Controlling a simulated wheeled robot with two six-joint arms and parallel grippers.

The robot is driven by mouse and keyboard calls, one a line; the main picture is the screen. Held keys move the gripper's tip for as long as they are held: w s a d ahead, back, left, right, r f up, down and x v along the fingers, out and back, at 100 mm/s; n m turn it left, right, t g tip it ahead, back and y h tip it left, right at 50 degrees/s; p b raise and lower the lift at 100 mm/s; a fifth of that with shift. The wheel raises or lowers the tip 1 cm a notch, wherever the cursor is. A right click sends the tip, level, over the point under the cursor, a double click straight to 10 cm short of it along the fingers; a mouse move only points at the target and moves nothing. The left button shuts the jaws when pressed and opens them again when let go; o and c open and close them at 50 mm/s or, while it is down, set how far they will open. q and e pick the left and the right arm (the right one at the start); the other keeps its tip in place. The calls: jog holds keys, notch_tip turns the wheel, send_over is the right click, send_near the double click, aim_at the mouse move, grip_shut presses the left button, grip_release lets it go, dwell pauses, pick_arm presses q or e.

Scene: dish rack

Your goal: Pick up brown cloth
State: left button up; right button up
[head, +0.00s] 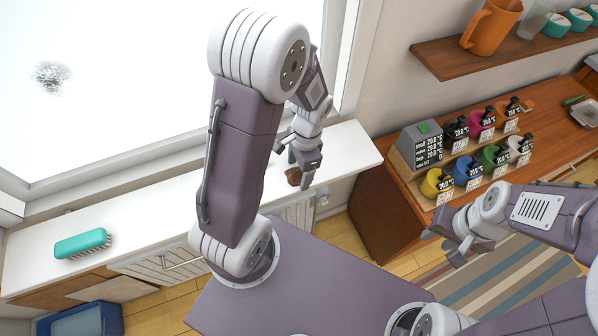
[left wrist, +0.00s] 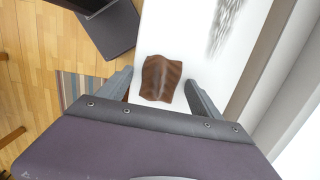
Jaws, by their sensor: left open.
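The brown cloth (head: 292,177) lies crumpled on the white counter under the window, partly hidden behind my left gripper (head: 302,165) in the head view. In the left wrist view the brown cloth (left wrist: 160,79) lies on the white surface, ahead of and between the two fingers of my left gripper (left wrist: 160,88). The left gripper is open, with a finger to either side of the cloth's line; nothing is held. My right gripper (head: 444,246) is over the floor at the right, its fingertips apart and empty.
A teal brush (head: 82,243) lies on the counter's left part. A wooden table (head: 375,195) with a price sign (head: 421,147) and several coloured pots stands to the right. A shelf (head: 470,48) with an orange jug (head: 490,24) hangs above. The counter around the cloth is clear.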

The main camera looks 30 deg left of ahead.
pick_arm(q)
jog(key=c, duration=1.4)
jog(key=shift+r, duration=0.1)
jog(key=r, duration=0.3)
jog(key=w+r, duration=0.1)
jog(key=shift+d+r, duration=0.2)
jog(key=shift+d, duration=0.05)
jog(key=w+d+r, duration=0.1)
jog(key=w+r, duration=0.1)
jog(key=w, duration=0.1)
jog(key=w+d+r, duration=0.2)
jog(key=w, duration=0.1)
jog(key=w+d+r, duration=0.1)
jog(key=w+r, duration=0.1)
jog(key=w, duration=0.1)
jog(key=shift+w+d+r+b, duration=0.25)
jog(key=shift+d+b, duration=0.05)
jog(key=shift+d, duration=0.1)
